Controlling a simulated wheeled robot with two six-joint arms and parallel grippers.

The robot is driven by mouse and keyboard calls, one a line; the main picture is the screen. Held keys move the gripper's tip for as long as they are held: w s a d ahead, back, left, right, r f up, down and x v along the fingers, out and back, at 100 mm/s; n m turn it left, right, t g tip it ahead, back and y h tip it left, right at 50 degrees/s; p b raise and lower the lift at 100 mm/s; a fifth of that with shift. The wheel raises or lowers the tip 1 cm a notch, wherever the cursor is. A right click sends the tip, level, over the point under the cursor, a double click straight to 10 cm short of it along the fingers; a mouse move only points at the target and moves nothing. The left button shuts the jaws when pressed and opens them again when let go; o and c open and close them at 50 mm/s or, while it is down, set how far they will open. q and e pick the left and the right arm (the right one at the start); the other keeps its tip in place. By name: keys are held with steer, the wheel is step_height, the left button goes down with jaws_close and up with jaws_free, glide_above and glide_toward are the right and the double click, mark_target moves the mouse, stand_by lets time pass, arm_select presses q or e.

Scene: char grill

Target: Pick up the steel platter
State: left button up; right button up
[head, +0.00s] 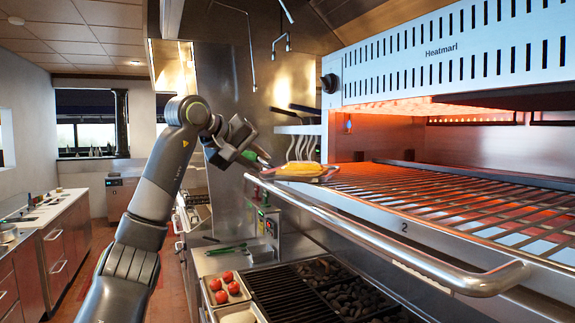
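The steel platter (326,174) sits at the left front corner of the salamander's wire rack, with yellow food (299,169) lying on it. Only part of its rim shows past the food. My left gripper (258,158) is just left of the platter, at about its height, with its fingers pointing toward it. The fingers are small and seen at an angle, so I cannot tell how far apart they are or whether they touch the rim. My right gripper is not in the picture.
The salamander's front handle bar (400,258) runs below the rack (440,195), whose heated hood is close above. Below are a char grill (290,292) and a tray with red tomatoes (225,288). Dark-handled utensils hang behind the platter. A counter (50,220) stands far left.

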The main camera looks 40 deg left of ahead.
mark_target(270, 166)
arm_select(q)
steer(key=p+x, duration=0.1)
steer(key=x, duration=0.3)
steer(key=shift+r, duration=0.1)
steer(key=shift+s+r, duration=0.1)
steer(key=shift+s, duration=0.1)
steer(key=shift+c, duration=0.3)
jaws_close()
stand_by(0.7)
steer(key=shift+r, duration=0.15)
